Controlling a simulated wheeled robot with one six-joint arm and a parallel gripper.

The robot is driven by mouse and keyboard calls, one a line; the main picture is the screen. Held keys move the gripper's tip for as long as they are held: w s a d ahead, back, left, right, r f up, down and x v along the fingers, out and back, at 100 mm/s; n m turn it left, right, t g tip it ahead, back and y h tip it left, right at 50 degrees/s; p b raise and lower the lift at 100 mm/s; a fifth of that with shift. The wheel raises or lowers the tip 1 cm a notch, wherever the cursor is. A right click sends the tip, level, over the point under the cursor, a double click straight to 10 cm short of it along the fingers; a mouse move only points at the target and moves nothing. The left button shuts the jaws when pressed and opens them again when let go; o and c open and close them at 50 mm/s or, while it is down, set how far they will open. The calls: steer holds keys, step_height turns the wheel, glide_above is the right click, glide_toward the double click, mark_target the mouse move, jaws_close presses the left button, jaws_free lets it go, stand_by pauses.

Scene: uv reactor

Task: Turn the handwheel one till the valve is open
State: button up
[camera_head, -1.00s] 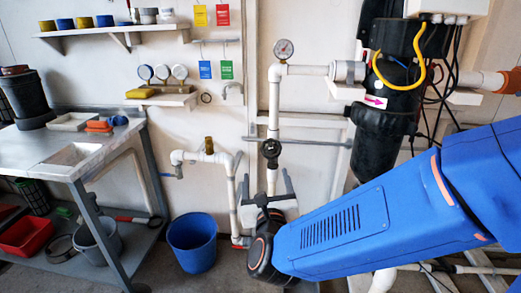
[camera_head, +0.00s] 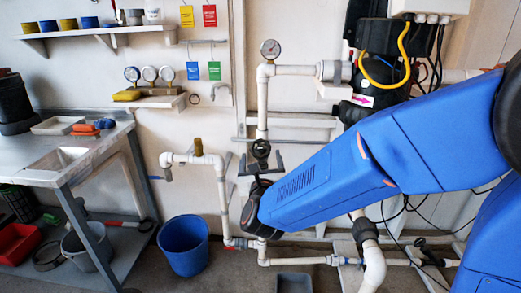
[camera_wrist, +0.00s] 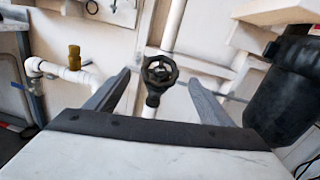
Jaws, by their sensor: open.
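A small black handwheel (camera_head: 261,149) sits on a vertical white pipe below a round pressure gauge in the head view. In the wrist view the black handwheel (camera_wrist: 160,71) shows its spoked rim straight ahead, with its black valve body below it on the pipe. My gripper (camera_head: 261,161) is open, with its fingertips close to the handwheel. In the wrist view my gripper (camera_wrist: 158,82) has one grey finger on each side of the wheel, with a gap on both sides. Nothing is held. I cannot tell how far the valve is open.
A pressure gauge (camera_head: 271,48) stands above. A black reactor cylinder (camera_wrist: 283,97) is close on the right in the wrist view. A white pipe with a brass fitting (camera_wrist: 74,57) runs on the left. A blue bucket (camera_head: 183,245) stands on the floor, beside a metal workbench (camera_head: 100,150).

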mark_target(261, 150)
steer(key=w, duration=0.6)
steer(key=shift+w+a, duration=0.2)
steer(key=shift+w, duration=0.1)
steer(key=c, duration=1)
